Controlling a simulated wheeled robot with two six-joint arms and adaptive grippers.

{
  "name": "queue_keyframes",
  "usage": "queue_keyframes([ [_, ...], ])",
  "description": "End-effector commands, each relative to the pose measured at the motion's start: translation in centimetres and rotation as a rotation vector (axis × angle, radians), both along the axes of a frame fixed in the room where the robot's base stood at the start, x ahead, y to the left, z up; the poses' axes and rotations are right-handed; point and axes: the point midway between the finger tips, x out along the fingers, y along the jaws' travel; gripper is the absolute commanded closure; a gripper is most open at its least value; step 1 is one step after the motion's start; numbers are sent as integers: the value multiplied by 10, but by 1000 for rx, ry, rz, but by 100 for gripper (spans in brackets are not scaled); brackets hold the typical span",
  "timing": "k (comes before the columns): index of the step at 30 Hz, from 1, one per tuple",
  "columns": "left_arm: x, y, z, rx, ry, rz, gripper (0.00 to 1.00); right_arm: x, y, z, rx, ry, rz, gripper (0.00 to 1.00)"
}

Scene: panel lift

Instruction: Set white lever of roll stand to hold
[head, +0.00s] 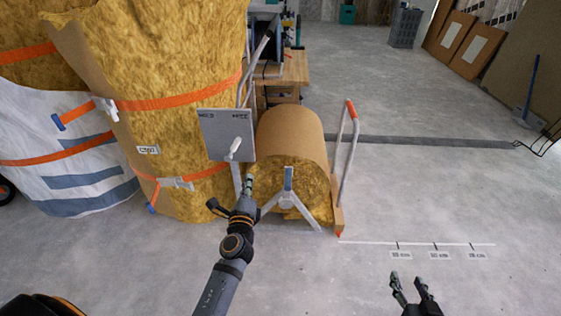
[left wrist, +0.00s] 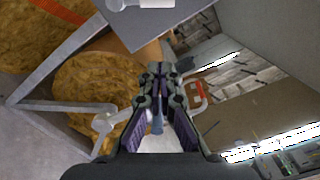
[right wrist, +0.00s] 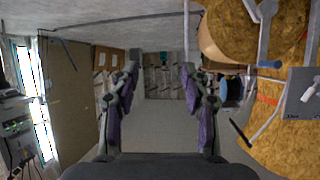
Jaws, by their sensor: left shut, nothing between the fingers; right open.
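The white lever (head: 234,148) sits on a grey plate (head: 215,128) of the roll stand (head: 267,205) and leans up and to the right. Two small dark labels are at the plate's top corners, too small to read surely. The lever also shows at the top edge of the left wrist view (left wrist: 140,4) and at the right of the right wrist view (right wrist: 311,91). My left gripper (head: 249,182) is shut and empty, just below and right of the lever, apart from it. My right gripper (head: 409,284) is open and empty over the floor at the lower right.
A yellow insulation roll (head: 291,140) with brown backing lies in the stand, right of the plate. Tall strapped insulation rolls (head: 165,70) stand close on the left. A grey bar with a red grip (head: 347,150) rises on the right.

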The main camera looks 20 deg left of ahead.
Motion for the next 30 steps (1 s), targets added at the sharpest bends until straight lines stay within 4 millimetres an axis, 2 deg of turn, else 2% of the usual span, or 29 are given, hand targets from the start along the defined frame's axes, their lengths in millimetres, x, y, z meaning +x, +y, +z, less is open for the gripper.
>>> queue_keyframes([
  [11,5,1,2,0,-1,-1,100,0,0,1,0,2,0,53],
  [16,30,9,3,2,-3,0,100,-3,0,-4,1,22,1,53],
  [19,51,16,4,2,-2,1,100,1,0,2,-1,-10,-1,53],
  [23,77,24,3,0,-3,1,100,16,-2,30,-4,-128,-6,53],
  [28,98,31,3,0,0,1,100,29,-3,61,-7,-258,-12,53],
  [30,96,36,8,2,1,1,100,22,-2,44,-5,-181,-9,53],
])
